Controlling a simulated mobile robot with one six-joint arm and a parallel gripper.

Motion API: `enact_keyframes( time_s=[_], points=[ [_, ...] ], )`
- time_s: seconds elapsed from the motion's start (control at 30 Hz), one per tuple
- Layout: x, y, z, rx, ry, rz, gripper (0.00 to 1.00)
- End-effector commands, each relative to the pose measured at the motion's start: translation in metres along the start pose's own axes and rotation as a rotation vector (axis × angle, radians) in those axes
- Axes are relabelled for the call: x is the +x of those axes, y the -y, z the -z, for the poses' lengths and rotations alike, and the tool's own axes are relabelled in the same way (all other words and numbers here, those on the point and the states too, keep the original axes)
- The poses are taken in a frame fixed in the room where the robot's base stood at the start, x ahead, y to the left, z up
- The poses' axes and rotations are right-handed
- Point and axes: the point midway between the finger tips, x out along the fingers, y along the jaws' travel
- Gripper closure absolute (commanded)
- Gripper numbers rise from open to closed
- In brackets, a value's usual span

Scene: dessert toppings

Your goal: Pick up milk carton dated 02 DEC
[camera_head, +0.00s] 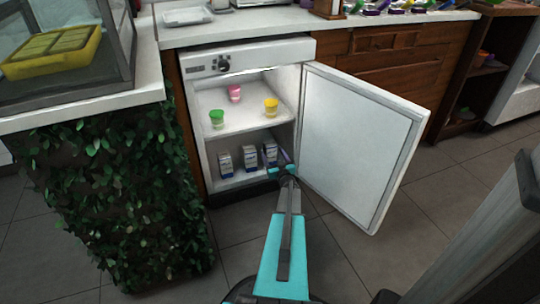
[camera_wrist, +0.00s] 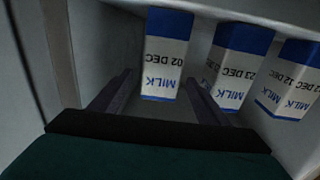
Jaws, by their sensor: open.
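Three white milk cartons with blue ends stand in the fridge's lower compartment. In the wrist view, the leftmost carton (camera_wrist: 166,55) reads 02 DEC and MILK. The right carton (camera_wrist: 291,80) seems to read 12 DEC. My gripper (camera_wrist: 160,78) is open, its fingers pointing at the leftmost carton, one towards each side; contact cannot be told. In the head view my gripper (camera_head: 281,164) is at the rightmost carton (camera_head: 270,150), partly covering it.
The fridge door (camera_head: 360,140) stands open on the right, close to my arm. The fridge's side wall is close beside the gripper. Green (camera_head: 216,119), pink (camera_head: 235,93) and yellow (camera_head: 271,107) cups stand on the upper shelf. A leafy counter front (camera_head: 110,190) is at left.

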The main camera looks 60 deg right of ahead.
Motion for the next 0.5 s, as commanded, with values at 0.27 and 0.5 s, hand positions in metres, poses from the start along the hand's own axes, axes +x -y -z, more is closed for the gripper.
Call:
enact_keyframes(
  time_s=[0.27,0.5],
  points=[
    [0.026,0.001,-0.002,-0.001,-0.001,0.0,0.31],
    [0.046,0.001,0.0,0.0,0.0,-0.001,0.31]
  ],
)
